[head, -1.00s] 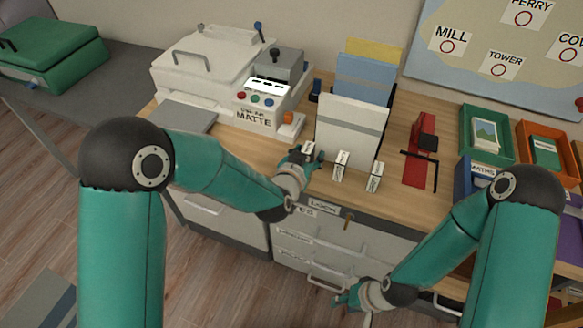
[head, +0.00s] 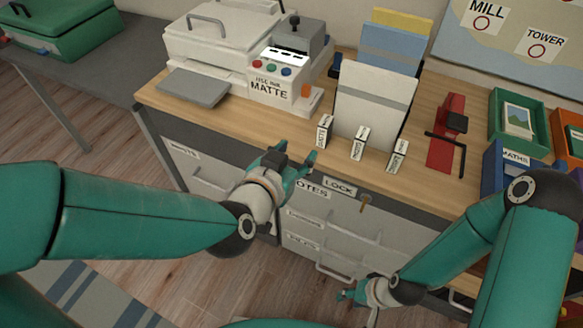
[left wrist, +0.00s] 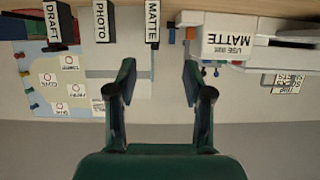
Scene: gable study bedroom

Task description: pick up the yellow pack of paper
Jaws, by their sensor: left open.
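The yellow pack of paper (head: 403,19) stands upright at the back of a row of packs on the desk. Only its top strip shows above a blue pack (head: 392,45); a white pack with a grey band (head: 373,98) stands in front. My left gripper (head: 296,158) is open and empty near the desk's front edge, well short of the packs. Its spread fingers show in the left wrist view (left wrist: 158,78), where I cannot make out the yellow pack. My right gripper (head: 349,292) hangs low before the drawers, small; its jaws are unclear.
Three label blocks, MATTE (head: 325,131), PHOTO (head: 359,143) and DRAFT (head: 397,156), stand in front of the packs. A printer (head: 222,47) is left, a red stapler-like tool (head: 446,133) right, then a green tray (head: 516,123).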

